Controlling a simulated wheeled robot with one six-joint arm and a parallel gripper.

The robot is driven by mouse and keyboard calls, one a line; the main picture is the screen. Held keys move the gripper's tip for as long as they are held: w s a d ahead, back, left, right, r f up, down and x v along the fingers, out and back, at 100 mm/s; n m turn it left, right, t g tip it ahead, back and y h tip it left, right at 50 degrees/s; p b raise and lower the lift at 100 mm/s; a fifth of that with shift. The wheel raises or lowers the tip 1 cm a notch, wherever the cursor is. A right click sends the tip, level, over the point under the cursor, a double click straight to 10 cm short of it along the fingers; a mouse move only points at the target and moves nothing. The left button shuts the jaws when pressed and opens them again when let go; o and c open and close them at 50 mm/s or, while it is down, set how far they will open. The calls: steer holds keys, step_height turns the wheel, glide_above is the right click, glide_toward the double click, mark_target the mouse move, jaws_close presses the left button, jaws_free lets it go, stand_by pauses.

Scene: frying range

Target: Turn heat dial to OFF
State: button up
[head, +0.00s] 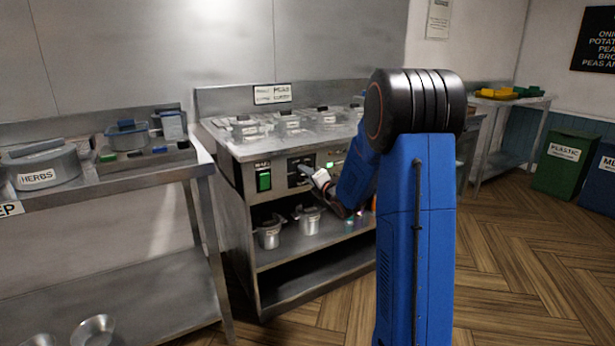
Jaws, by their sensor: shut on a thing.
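The heat dial is on the front panel (282,166) of the steel frying range, in a dark plate (297,167) right of a green switch (263,181). My gripper (308,171) reaches the panel from the right, with its fingertips at the dark plate. It is shut on the heat dial, which is small here and mostly hidden by the fingers. I cannot read the dial's setting. My blue arm hides the right part of the range.
Several lidded pans (290,122) sit in the range top. Metal pots (268,235) stand on the shelf below the panel. A steel table (120,180) with a HERBS pot (42,165) is at left. Floor at right is clear before the green bin (563,165).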

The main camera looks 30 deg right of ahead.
steer(key=shift+f, duration=0.1)
steer(key=o, duration=1)
steer(key=shift+o, duration=0.2)
steer(key=shift+s, duration=0.1)
steer(key=s, duration=1.7)
steer(key=shift+d+r, duration=0.15)
steer(key=shift+r, duration=0.05)
steer(key=shift+s, duration=0.1)
